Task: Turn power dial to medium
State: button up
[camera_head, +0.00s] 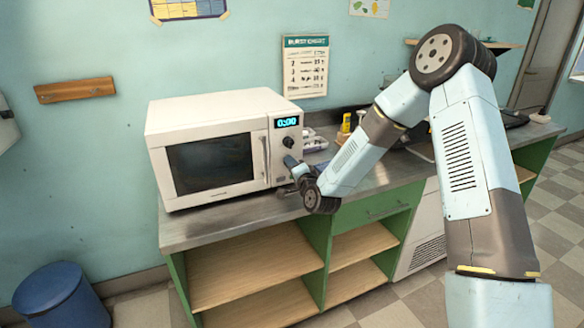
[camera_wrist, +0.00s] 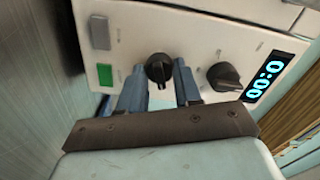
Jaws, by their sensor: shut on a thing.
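A white microwave (camera_head: 210,150) stands on the counter, its display reading 0:00. Its control panel (camera_wrist: 190,25) has two dark dials; their labels are too small to read, so I cannot tell which is the power dial. The upper dial (camera_head: 288,142), nearer the display, is free; it also shows in the wrist view (camera_wrist: 226,75). My gripper (camera_head: 291,163) is at the lower dial (camera_wrist: 158,68). In the wrist view its two blue fingers (camera_wrist: 160,76) are shut on that dial, one on each side. The lower dial is hidden by my gripper in the head view.
A green button (camera_wrist: 105,75) and a grey button (camera_wrist: 99,32) sit beside the lower dial. The microwave's door handle (camera_head: 264,158) is close left of my gripper. The metal counter (camera_head: 215,225) has a yellow bottle (camera_head: 346,123) further back. A blue bin (camera_head: 60,295) stands on the floor.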

jog(key=shift+d+f, duration=0.2)
jog(key=shift+d, duration=0.05)
jog(key=o, duration=0.8)
jog(key=shift+c, duration=0.2)
jog(key=shift+o, duration=1.3)
jog(key=shift+a+r, duration=0.1)
jog(key=shift+a, duration=0.05)
jog(key=v, duration=1.3)
jog(key=shift+s, duration=0.3)
